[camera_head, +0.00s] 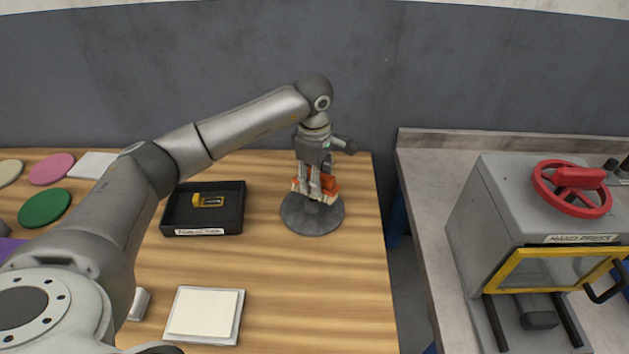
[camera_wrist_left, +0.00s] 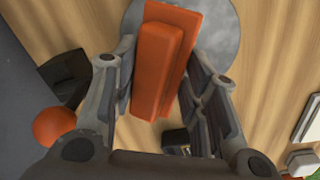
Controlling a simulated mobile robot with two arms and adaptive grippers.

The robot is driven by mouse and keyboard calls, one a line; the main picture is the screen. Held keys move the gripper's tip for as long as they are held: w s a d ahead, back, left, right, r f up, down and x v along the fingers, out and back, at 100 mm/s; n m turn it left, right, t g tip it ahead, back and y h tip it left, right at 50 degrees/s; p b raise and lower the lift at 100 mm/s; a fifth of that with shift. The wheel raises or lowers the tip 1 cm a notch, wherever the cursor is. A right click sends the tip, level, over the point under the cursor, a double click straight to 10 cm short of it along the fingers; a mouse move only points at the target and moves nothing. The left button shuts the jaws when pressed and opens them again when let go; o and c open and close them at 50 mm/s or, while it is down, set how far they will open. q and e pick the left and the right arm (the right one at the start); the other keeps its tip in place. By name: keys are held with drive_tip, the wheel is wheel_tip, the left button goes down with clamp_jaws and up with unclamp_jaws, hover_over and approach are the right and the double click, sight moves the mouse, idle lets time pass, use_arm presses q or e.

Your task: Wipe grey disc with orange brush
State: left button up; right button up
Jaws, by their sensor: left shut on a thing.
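My left gripper (camera_head: 314,192) reaches down over the grey disc (camera_head: 312,216) near the right end of the wooden table. It is shut on the orange brush (camera_head: 331,182), which is partly hidden behind the fingers. In the left wrist view the orange brush (camera_wrist_left: 163,62) lies between the two fingers of my left gripper (camera_wrist_left: 162,68). Part of the grey disc (camera_wrist_left: 218,28) shows beneath the brush there. I cannot tell whether the brush touches the disc. My right gripper is not in view.
A black tray (camera_head: 204,225) holding a small yellow item (camera_head: 208,200) stands left of the disc. A white square pad (camera_head: 204,316) lies in front. Coloured discs, such as the green one (camera_head: 45,207), lie far left. A hand press (camera_head: 530,215) stands right, across a gap.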

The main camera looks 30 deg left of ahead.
use_arm(q)
drive_tip(key=r, duration=0.1)
drive_tip(key=w+r+p, duration=0.1)
drive_tip(key=r, duration=0.1)
drive_tip(key=shift+s+r+p, duration=0.15)
drive_tip(key=shift+r+p, duration=0.5)
drive_tip(key=shift+r, duration=0.3)
drive_tip(key=shift+s+r+p, duration=0.1)
drive_tip(key=shift+r+p, duration=0.5)
drive_tip(key=shift+r, duration=0.3)
drive_tip(key=shift+s+d+m, duration=0.35)
drive_tip(key=shift+s+m, duration=0.05)
drive_tip(key=shift+m, duration=0.1)
drive_tip(key=s+d+m, duration=0.3)
drive_tip(key=s+m, duration=0.5)
drive_tip(key=s, duration=0.1)
drive_tip(key=s+d+m, duration=0.4)
drive_tip(key=s+m, duration=0.5)
drive_tip(key=s, duration=0.1)
drive_tip(key=shift+s+d+r+g+h, duration=0.15)
drive_tip(key=shift+s+r+g+h, duration=0.15)
drive_tip(key=shift+r, duration=0.15)
drive_tip(key=shift+w, duration=0.1)
